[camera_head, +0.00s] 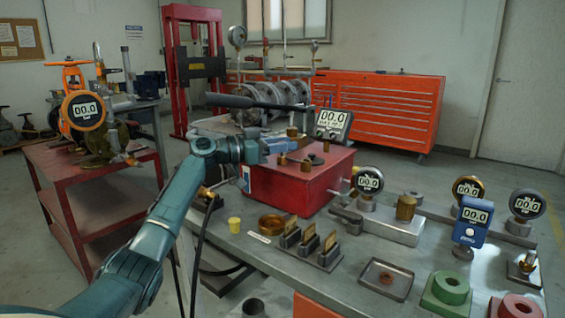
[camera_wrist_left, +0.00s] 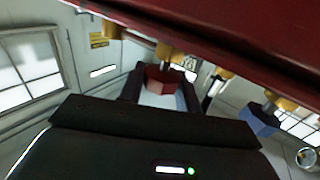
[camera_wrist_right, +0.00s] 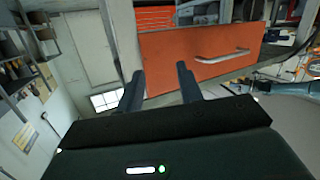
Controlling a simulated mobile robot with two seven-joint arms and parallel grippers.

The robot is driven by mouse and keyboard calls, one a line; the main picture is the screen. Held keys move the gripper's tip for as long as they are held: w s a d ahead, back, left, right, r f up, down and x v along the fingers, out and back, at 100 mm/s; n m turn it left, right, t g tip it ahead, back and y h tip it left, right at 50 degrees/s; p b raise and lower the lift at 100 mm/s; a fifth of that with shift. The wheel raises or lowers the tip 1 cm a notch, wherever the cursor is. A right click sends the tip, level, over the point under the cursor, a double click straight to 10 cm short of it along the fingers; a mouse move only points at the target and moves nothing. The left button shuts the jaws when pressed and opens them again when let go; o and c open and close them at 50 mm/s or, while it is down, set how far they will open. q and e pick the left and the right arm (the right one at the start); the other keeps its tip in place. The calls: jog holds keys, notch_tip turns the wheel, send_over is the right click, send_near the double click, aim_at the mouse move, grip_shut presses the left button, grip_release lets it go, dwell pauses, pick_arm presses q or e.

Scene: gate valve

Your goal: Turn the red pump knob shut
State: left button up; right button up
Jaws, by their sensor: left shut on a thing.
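The red pump box (camera_head: 285,190) stands on the bench, with a long black lever and a digital gauge (camera_head: 333,122) above it. My left gripper (camera_head: 284,145) reaches in at its upper left side. In the left wrist view the red knob (camera_wrist_left: 162,79) sits between the fingers of my left gripper (camera_wrist_left: 158,92), which is shut on it. The gripper hides the knob in the head view. My right gripper (camera_wrist_right: 158,85) shows only in its own wrist view, with its fingers apart and nothing between them.
A blue knob (camera_wrist_left: 258,120) and brass fittings are near the left gripper, under the dark red box edge. Brass blocks, a tray (camera_head: 385,279) and several gauges stand on the bench at right. An orange drawer (camera_wrist_right: 195,58) is ahead of the right gripper.

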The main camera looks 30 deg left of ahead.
pick_arm(q)
jog(key=shift+m+g+h+b, duration=0.35)
jog(key=shift+m+g+h, duration=0.35)
jog(key=shift+g+h, duration=0.3)
jog(key=shift+m+g+h, duration=0.3)
jog(key=shift+m+h, duration=0.1)
pick_arm(e)
jog(key=shift+w+a+r+n+t+y, duration=0.15)
jog(key=shift+a+n+t+y, duration=0.15)
jog(key=shift+t, duration=0.2)
pick_arm(q)
jog(key=shift+m+g+h, duration=0.3)
jog(key=o, duration=1)
jog(key=shift+c, duration=0.2)
jog(key=shift+a, duration=0.1)
jog(key=v, duration=1.3)
jog(key=shift+p, duration=0.3)
pick_arm(e)
jog(key=shift+d+g, duration=0.15)
jog(key=shift+g, duration=0.15)
pick_arm(q)
jog(key=shift+s, duration=0.1)
